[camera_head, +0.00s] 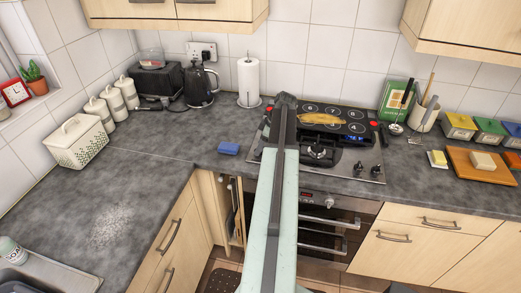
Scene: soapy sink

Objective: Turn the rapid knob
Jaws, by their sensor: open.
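The hob (338,172) is set in the worktop, with two dark knobs, a left one (360,168) and a right one (375,170), on its front right corner. Any labels are too small to read, so I cannot tell which knob is the rapid one. My arm rises from the bottom centre and crosses the hob's left part, hiding some of it. My gripper (285,100) is at the arm's dark far end, open and apart from both knobs, up and to their left. Its fingers are hard to make out.
A dark plate with round marks and a yellow item (320,118) lies over the hob, with blue glints below. A black burner (320,153) sits left of the knobs. A blue sponge (229,149) lies left of the hob. A wooden board (482,168) is at the right.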

